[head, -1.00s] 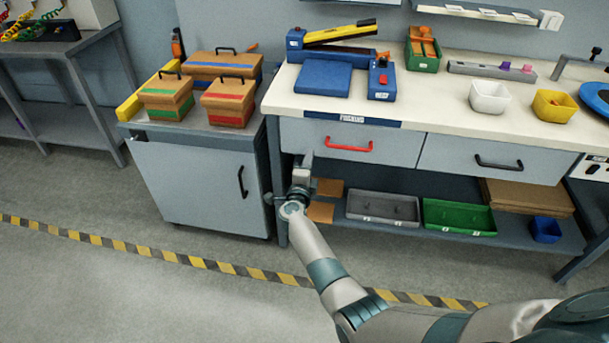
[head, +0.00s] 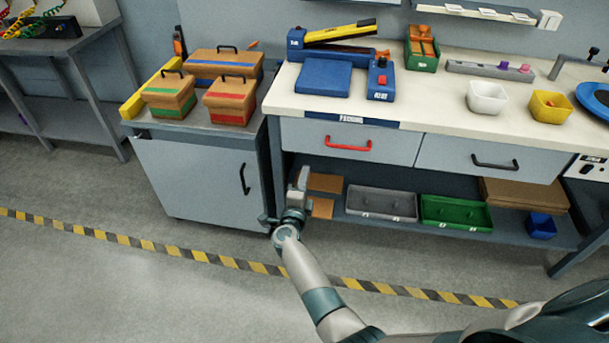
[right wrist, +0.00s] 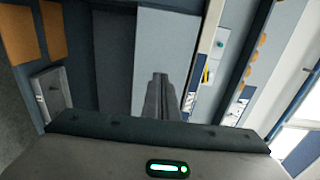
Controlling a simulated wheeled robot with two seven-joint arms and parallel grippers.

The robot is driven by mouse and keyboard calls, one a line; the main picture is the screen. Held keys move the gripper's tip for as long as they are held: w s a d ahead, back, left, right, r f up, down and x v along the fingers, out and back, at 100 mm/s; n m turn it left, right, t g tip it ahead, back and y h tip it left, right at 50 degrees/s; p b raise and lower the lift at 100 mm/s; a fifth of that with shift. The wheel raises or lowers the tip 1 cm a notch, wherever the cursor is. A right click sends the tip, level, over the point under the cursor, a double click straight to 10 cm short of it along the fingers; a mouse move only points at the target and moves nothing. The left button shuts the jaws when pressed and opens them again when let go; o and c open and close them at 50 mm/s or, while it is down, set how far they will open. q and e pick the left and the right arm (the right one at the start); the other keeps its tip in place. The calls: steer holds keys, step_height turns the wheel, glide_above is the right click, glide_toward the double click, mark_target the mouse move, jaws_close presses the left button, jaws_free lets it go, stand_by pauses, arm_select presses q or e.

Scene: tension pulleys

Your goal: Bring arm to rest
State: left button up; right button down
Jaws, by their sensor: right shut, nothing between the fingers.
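My right arm reaches in from the lower right of the head view. Its gripper (head: 303,176) is in front of the gap between the grey cabinet and the packing bench, below the bench top. In the right wrist view the two fingers of the right gripper (right wrist: 159,78) are together, with nothing between them. The gripper touches nothing that I can make out. My left gripper does not show in either view.
The packing bench (head: 447,88) has drawers with a red handle (head: 348,147) and a dark handle. Its lower shelf holds a grey tray (head: 381,204), a green tray (head: 455,213) and a blue bin (head: 541,226). The grey cabinet (head: 190,178) carries boxes. The floor in front is clear.

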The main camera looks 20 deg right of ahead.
steer(key=s+a+f+n+g+y, duration=0.1)
steer(key=s+a+f+n+y, duration=0.4)
steer(key=s+f+n, duration=0.5)
steer(key=s+a+f+n+g+y, duration=0.1)
steer(key=s+a+f+n+y, duration=0.4)
steer(key=s+f+n, duration=0.6)
steer(key=s+f+n+g, duration=0.2)
steer(key=s+f+g, duration=0.1)
steer(key=s+f, duration=0.6)
steer(key=s+d+f+n+g, duration=0.1)
steer(key=s+f+n+g, duration=0.2)
steer(key=s+f, duration=0.6)
steer(key=s, duration=0.5)
steer(key=shift+s+d+f+n+g+y, duration=0.2)
steer(key=shift+s+n+g+y, duration=0.1)
steer(key=shift+s+g+y, duration=0.1)
